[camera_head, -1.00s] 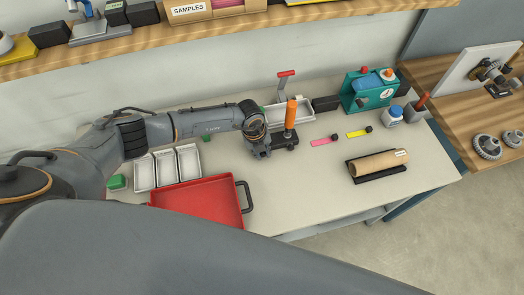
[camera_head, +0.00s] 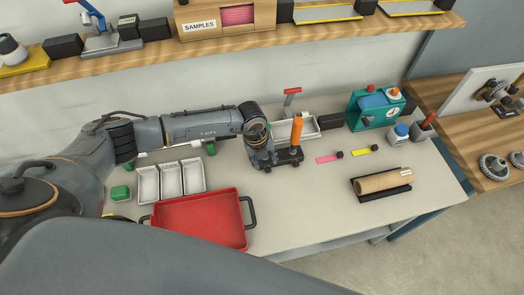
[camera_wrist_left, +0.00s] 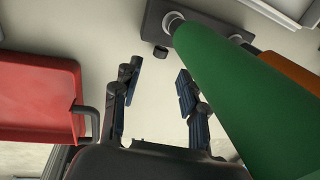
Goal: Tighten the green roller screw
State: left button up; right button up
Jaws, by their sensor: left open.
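A green roller (camera_wrist_left: 245,95) rises large and close on the right of the left wrist view, from a dark base (camera_wrist_left: 207,22). A small dark knob (camera_wrist_left: 161,52) sticks out of the base's near side; I take it for the screw. An orange roller (camera_wrist_left: 292,70) stands behind the green one and shows upright in the head view (camera_head: 297,135). There my arm hides the green roller. My left gripper (camera_wrist_left: 158,80) is open and empty beside the green roller, its fingers short of the knob; it also shows in the head view (camera_head: 265,162). My right gripper is out of view.
A red tray (camera_head: 205,240) and white bins (camera_head: 170,182) lie left of the gripper. A metal tray (camera_head: 308,127) with a red-handled tool (camera_head: 291,97) is behind. Pink (camera_head: 328,159) and yellow (camera_head: 362,152) strips and a brown roll (camera_head: 384,180) lie right, with bare table between.

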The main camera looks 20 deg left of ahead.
pick_arm(q)
notch_tip(320, 180, up, 6)
jog(key=shift+s+a+r, duration=0.15)
jog(key=shift+s+a, duration=0.15)
jog(key=shift+a, duration=0.15)
